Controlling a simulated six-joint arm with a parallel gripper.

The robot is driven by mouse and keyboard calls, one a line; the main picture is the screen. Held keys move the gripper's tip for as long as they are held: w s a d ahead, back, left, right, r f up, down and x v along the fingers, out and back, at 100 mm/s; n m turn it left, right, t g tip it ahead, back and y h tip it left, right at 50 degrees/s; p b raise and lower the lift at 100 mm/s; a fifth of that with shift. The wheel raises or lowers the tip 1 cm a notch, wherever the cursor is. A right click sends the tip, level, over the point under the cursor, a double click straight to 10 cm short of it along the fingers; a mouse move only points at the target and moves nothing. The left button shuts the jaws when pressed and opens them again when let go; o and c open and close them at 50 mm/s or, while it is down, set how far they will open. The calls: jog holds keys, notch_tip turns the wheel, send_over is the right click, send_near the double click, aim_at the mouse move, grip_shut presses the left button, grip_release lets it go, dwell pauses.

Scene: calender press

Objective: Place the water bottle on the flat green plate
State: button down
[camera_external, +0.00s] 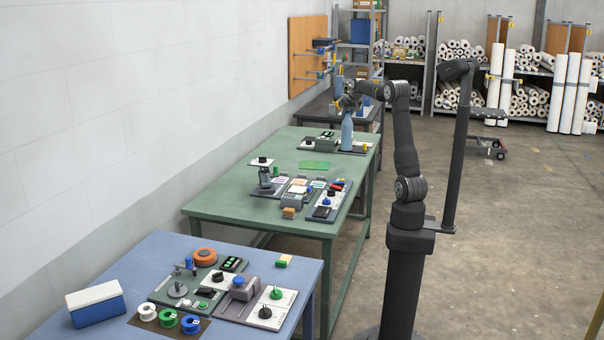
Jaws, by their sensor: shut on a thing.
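The water bottle (347,132) is a blue-grey upright bottle at the far right part of the green table. My gripper (348,104) is at its top and shut on it, with the arm reaching in from the right. The bottle's base is at or just above a panel at the table's far end; I cannot tell if it touches. The flat green plate (314,165) lies on the green table, nearer the camera and left of the bottle. Nothing stands on the plate. The fingers are small and partly hidden by the wrist.
The green table (230,202) also holds a dark stand (264,176), panels with knobs and small boxes, and a wooden block (288,213). A grey block (325,145) stands between bottle and plate. A blue table (150,258) with more panels is nearer. A wall borders the left.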

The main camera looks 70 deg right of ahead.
jog(key=shift+w+a, duration=0.45)
jog(key=shift+w, duration=0.2)
jog(key=w+a+f, duration=0.3)
jog(key=w+f, duration=0.7)
jog(key=w, duration=0.1)
jog(key=shift+f, duration=0.4)
jog(key=shift+a+f, duration=0.1)
jog(key=shift+f, duration=0.05)
jog(key=c, duration=1.1)
grip_release()
jog(key=shift+o, duration=0.2)
